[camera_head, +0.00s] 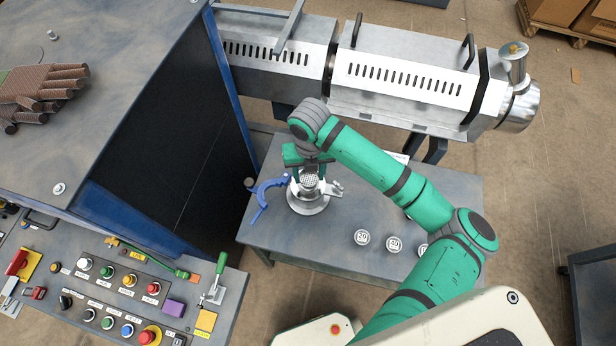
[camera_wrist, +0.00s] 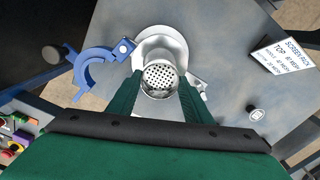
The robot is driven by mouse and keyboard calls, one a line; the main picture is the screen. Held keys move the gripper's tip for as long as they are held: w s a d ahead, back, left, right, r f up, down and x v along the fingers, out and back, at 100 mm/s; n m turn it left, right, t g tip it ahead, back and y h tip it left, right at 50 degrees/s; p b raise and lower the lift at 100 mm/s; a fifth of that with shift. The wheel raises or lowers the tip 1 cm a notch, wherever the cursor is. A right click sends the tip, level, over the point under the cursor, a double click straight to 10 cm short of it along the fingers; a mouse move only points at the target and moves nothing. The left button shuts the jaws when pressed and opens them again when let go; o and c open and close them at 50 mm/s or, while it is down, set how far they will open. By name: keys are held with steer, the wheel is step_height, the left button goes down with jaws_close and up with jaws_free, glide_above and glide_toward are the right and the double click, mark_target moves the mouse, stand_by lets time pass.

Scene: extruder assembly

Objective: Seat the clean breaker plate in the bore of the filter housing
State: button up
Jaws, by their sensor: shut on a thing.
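The breaker plate (camera_wrist: 160,76), a round metal disc full of small holes, sits between my gripper's (camera_wrist: 160,80) green fingertips, which are shut on it. In the head view the plate (camera_head: 312,182) shows just below my gripper (camera_head: 309,170), over the top of the filter housing (camera_head: 308,205). The housing is a silvery flanged cylinder on the table; its flange also shows in the wrist view (camera_wrist: 150,47). The plate and fingers hide the bore, and I cannot tell whether the plate is inside it or just above.
A blue clamp (camera_head: 265,190) is at the housing's left, a small metal fitting (camera_head: 335,189) at its right. Numbered round pieces (camera_head: 362,237) lie on the table (camera_head: 300,248). A placard (camera_wrist: 285,52) stands at right. The control panel (camera_head: 130,290) is at lower left.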

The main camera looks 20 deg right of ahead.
mark_target(308, 178)
steer(key=shift+w+f, duration=0.3)
steer(key=shift+f, duration=0.05)
steer(key=shift+w+f, duration=0.1)
steer(key=shift+f, duration=1.5)
steer(key=shift+f, duration=0.15)
steer(key=o, duration=1.4)
step_height(308, 178, up, 12)
steer(key=shift+r, duration=0.2)
